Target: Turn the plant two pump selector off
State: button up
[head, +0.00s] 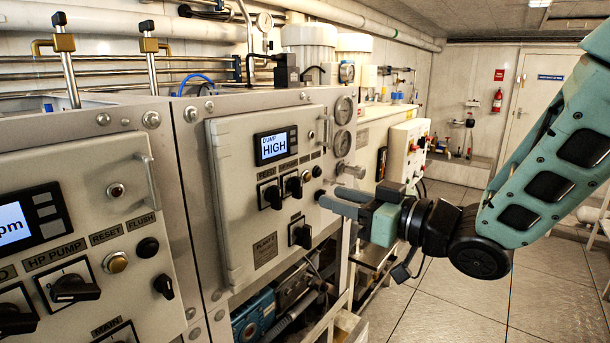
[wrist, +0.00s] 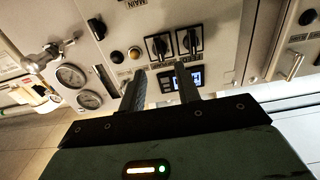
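The middle cabinet panel (head: 228,150) carries a plate that seems to read plant 2 (head: 265,249). Its display (head: 275,146) reads "DUMP HIGH". Below are two black rotary selectors side by side, the left one (head: 272,196) under a label like "FEED" and the right one (head: 293,185) under a small, unclear label. A third selector (head: 301,235) sits lower. In the wrist view, which is upside down, the pair shows as one selector (wrist: 190,41) and another (wrist: 158,46). My gripper (head: 335,199) is open and empty, in front of the panel's right side, apart from the selectors.
A similar panel at left has its own selector (head: 74,288) and display (head: 20,222). Panel handles (head: 147,183) and gauges (head: 343,110) stick out. A white box with red knobs (head: 408,150) stands farther right. The tiled floor (head: 450,290) at right is open.

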aim_at(301, 187)
jog(key=p+x, duration=0.2)
jog(key=x, duration=0.6)
jog(key=c, duration=0.7)
